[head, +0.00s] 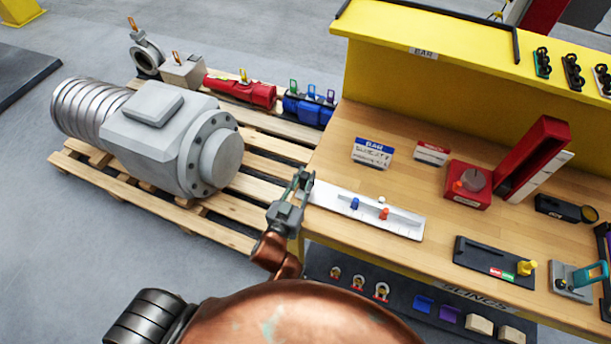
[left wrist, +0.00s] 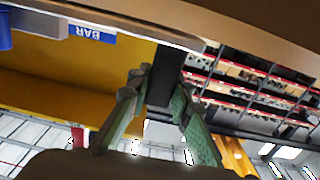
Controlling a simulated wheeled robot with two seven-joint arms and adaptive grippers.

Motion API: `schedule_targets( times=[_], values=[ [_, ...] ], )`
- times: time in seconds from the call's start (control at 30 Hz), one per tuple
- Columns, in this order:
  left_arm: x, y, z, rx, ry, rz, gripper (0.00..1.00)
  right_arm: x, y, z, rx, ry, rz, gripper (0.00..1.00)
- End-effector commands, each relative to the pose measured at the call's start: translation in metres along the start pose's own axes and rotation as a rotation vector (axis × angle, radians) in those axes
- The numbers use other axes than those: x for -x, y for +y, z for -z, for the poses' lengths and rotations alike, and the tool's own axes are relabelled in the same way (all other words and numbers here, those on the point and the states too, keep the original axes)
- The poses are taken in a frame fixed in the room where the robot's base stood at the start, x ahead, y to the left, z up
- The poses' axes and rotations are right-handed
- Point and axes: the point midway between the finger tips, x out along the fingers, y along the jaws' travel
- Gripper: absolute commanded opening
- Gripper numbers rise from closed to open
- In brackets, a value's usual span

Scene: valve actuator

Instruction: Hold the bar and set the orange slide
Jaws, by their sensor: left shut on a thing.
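A pale, flat bar (head: 410,229) lies along the left edge of the wooden bench. It carries a blue slide (head: 354,203) and an orange slide (head: 384,214), standing a short way apart near its middle. My left gripper (head: 303,182) is at the bar's left end and shut on it. In the left wrist view the two green fingers (left wrist: 158,98) close on a dark piece (left wrist: 163,75), which seems to be the bar's end; the slides are not visible there. My right gripper is not in view.
A red block with a round knob (head: 473,180) and a red upright stand (head: 535,155) are further right on the bench (head: 430,185). A black plate with a yellow knob (head: 527,268) is nearer. A pallet with a grey motor (head: 170,140) stands left.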

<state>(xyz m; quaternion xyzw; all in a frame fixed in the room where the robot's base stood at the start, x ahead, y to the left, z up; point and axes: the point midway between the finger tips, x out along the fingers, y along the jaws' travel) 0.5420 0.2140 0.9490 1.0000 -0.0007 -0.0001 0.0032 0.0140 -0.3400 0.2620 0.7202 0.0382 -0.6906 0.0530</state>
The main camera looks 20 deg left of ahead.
Motion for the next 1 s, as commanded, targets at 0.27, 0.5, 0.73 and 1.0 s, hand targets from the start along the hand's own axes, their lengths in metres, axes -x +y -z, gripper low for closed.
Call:
schedule_targets(
  times=[0.27, 0.5, 0.73, 1.0],
  values=[
    [-0.0001, 0.0004, 0.0022, 0.005, 0.005, -0.001, 0.00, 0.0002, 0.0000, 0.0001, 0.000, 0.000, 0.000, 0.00],
    [-0.0001, 0.0002, -0.0008, 0.005, 0.005, -0.001, 0.00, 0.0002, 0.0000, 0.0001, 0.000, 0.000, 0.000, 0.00],
    [-0.0002, 0.0001, -0.0022, 0.005, 0.005, -0.001, 0.00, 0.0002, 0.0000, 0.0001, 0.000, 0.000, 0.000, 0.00],
    [-0.0002, 0.0002, -0.0039, 0.004, 0.005, -0.001, 0.00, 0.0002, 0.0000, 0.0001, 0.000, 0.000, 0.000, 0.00]
  ],
)
